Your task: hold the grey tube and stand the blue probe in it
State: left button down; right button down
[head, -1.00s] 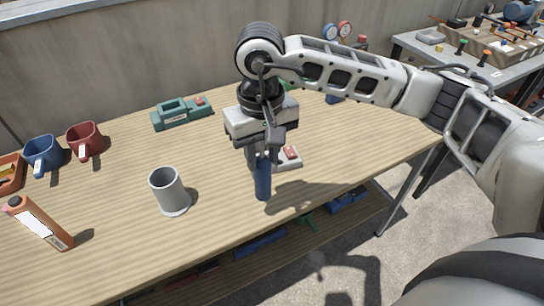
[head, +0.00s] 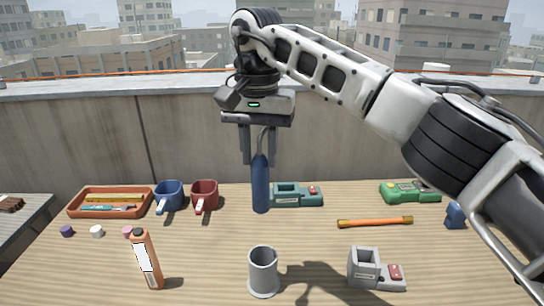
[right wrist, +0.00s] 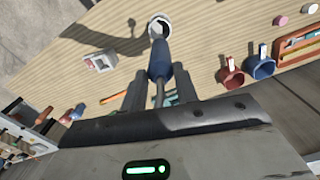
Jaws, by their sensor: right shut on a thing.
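The grey tube (head: 263,272) stands upright and open-topped on the wooden table, near the front in the head view. My right gripper (head: 259,158) is shut on the metal stem of the blue probe (head: 261,186). The probe hangs roughly upright, blue end down, clear of the table and apart from the tube. In the head view it appears directly above the tube. In the right wrist view the blue probe (right wrist: 159,62) points toward the mouth of the grey tube (right wrist: 159,28). My left gripper is not in view.
An orange bottle-like tool (head: 147,260) stands left of the tube, and a grey device (head: 366,268) sits right of it. Behind are a blue mug (head: 169,197), red mug (head: 205,195), teal device (head: 290,194), orange tray (head: 110,203) and orange-handled rod (head: 376,222).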

aim_at(261, 196)
notch_tip(261, 196, down, 10)
jog(key=shift+f, duration=0.1)
jog(key=shift+r, duration=0.2)
dwell(0.3)
notch_tip(261, 196, up, 12)
jog(key=shift+f, duration=0.1)
dwell(0.7)
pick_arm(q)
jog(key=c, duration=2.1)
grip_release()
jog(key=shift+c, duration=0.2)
